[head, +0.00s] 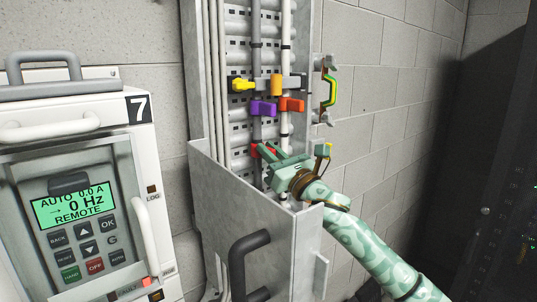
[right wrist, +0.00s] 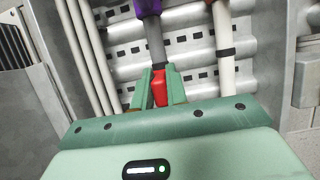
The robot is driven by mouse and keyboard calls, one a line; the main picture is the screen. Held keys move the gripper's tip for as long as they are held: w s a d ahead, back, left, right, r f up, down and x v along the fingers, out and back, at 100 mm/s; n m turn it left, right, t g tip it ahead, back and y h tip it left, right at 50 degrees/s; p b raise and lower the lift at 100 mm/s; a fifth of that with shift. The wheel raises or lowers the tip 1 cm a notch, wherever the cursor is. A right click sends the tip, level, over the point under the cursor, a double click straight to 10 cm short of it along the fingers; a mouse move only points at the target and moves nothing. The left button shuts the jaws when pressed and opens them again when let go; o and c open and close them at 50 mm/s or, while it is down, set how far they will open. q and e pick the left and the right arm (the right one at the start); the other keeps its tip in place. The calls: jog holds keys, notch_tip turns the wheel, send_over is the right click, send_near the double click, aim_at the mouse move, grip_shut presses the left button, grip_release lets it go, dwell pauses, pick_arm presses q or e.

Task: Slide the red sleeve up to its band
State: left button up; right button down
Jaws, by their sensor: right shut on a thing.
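The red sleeve (right wrist: 160,88) sits around the dark grey cable (right wrist: 155,42), between the fingers of my right gripper (right wrist: 160,82). The gripper is shut on it. In the head view the right gripper (head: 262,158) reaches in from the lower right, and only a little red shows around its fingers. Above the sleeve, a purple clamp (head: 263,108) sits on the same cable. Dark bands show on the cables, one high on the grey cable (head: 256,45). I cannot tell which band belongs to the sleeve. My left gripper is not in view.
Yellow (head: 243,85), orange (head: 276,84) and red-orange (head: 292,104) pieces sit higher on the cable row. A white cable (right wrist: 224,60) runs close on the right. A metal box (head: 235,205) with a dark handle stands below. A drive unit (head: 85,150) stands left.

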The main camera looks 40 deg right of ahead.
jog(key=c, duration=1.6)
grip_release()
jog(key=shift+r, duration=0.35)
jog(key=shift+o, duration=1)
jog(key=shift+f, duration=0.1)
jog(key=b+v, duration=0.6)
jog(key=v, duration=1)
jog(key=shift+b, duration=0.4)
jog(key=shift+f, duration=0.1)
